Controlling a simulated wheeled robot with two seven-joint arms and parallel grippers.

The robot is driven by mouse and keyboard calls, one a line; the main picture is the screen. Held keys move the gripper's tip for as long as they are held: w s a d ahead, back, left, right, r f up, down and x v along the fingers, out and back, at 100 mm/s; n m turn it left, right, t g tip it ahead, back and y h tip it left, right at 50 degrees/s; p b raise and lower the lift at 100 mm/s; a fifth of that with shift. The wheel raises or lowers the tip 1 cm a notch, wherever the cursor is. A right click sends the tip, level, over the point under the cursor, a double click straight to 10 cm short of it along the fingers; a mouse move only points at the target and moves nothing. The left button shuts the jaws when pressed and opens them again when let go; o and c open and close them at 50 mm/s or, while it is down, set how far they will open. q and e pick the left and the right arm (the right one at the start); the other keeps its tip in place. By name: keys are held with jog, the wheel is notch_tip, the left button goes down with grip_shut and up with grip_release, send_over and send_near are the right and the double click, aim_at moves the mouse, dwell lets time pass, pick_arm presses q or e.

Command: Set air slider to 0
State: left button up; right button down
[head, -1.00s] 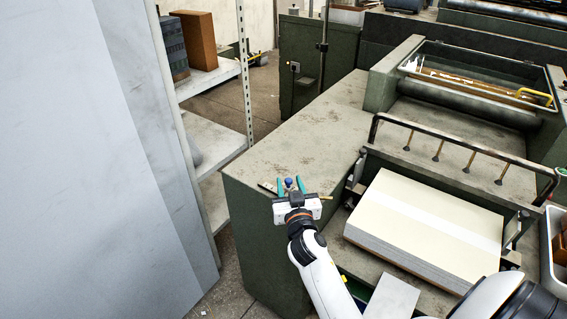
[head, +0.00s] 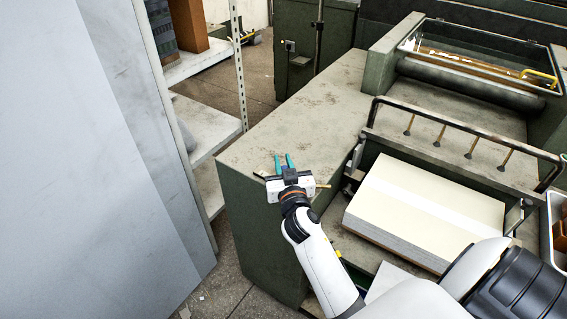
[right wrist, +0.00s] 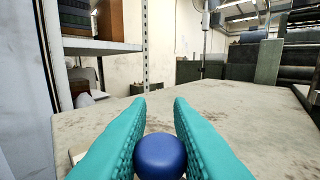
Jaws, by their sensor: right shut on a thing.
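My right gripper (head: 284,161) is over the near left corner of the green machine's worn top. Its teal fingers point away from me. In the right wrist view the fingers (right wrist: 160,108) are on either side of a round blue knob (right wrist: 160,157), shut on it. The knob is hidden behind the gripper in the head view. A thin brass-coloured strip (head: 322,185) sticks out to the right of the gripper, and a short end shows on its left. The rest of it, and any scale marks, are hidden. My left gripper is not in view.
A stack of cream board (head: 430,205) lies in the machine's feeder, right of my arm, below a dark rail (head: 460,135). A grey panel (head: 90,160) and shelving (head: 205,125) stand to the left. The worn machine top (head: 300,120) beyond the gripper is clear.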

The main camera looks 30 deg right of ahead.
jog(key=s, duration=0.1)
jog(key=s+d, duration=0.1)
jog(key=s, duration=0.2)
jog(key=shift+d+p, duration=0.3)
jog(key=shift+d, duration=0.05)
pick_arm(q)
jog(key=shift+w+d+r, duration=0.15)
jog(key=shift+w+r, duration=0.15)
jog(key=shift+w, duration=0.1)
pick_arm(e)
jog(key=shift+f, duration=0.1)
jog(key=c, duration=1.3)
grip_release()
jog(key=shift+s+d, duration=0.1)
jog(key=shift+c, duration=0.2)
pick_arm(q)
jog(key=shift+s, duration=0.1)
